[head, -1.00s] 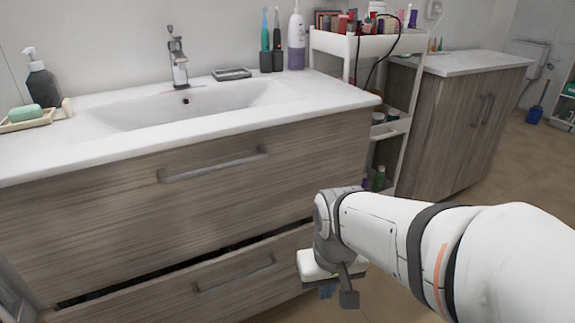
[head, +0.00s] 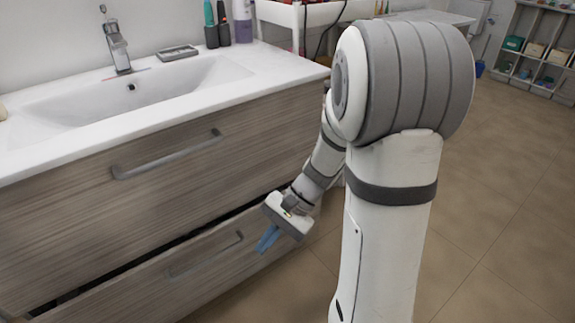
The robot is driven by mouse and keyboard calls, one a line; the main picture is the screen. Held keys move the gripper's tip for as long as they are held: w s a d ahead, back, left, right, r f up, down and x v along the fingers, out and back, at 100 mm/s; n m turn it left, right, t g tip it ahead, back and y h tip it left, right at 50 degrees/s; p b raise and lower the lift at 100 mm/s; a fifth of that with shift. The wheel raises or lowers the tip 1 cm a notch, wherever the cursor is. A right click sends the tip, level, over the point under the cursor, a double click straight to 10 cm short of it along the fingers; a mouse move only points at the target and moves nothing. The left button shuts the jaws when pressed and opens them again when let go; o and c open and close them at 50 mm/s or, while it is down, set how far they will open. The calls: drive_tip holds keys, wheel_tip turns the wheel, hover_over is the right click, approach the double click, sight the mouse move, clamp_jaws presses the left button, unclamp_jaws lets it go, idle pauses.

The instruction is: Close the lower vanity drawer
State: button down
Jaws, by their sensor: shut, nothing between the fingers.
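The lower vanity drawer (head: 150,297) has a wood-grain front with a grey bar handle (head: 207,256). It stands partly open, with a dark gap along its top edge below the closed upper drawer (head: 60,225). My gripper (head: 267,239) has blue fingers and is shut and empty. It is in front of the right part of the lower drawer front, to the right of the handle, with its fingers angled down and left. I cannot tell whether the fingertips touch the front. The drawer's inside is hidden.
The white sink top (head: 250,92) overhangs the drawers, with a faucet (head: 117,45) and a soap dish (head: 177,53) on it. A white cart (head: 285,14) stands behind my arm, partly hidden. Tiled floor (head: 500,190) is clear at the right. Shelves (head: 535,55) stand far back.

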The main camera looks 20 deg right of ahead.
drive_tip(key=w+d+f+m+t+y+p, duration=0.2)
drive_tip(key=w+d+f+m+t+p, duration=0.15)
drive_tip(key=w+d+m+t, duration=0.45)
drive_tip(key=w+d+f+m+t+y+p, duration=0.1)
drive_tip(key=w+d+f+m+t+p, duration=0.1)
drive_tip(key=w+d+f+m+t, duration=0.55)
drive_tip(key=s+d+f+m+t+h+p, duration=0.1)
drive_tip(key=s+d+f+m+t+h, duration=0.1)
drive_tip(key=d+f+m+t+h, duration=0.5)
drive_tip(key=w+a+r+g+b, duration=0.1)
drive_tip(key=w, duration=0.5)
drive_tip(key=w+a+m+g, duration=0.1)
drive_tip(key=w+g, duration=0.1)
drive_tip(key=w, duration=0.5)
drive_tip(key=shift+r+y+b, duration=0.35)
drive_tip(key=shift+r+y, duration=0.05)
drive_tip(key=shift+d, duration=0.1)
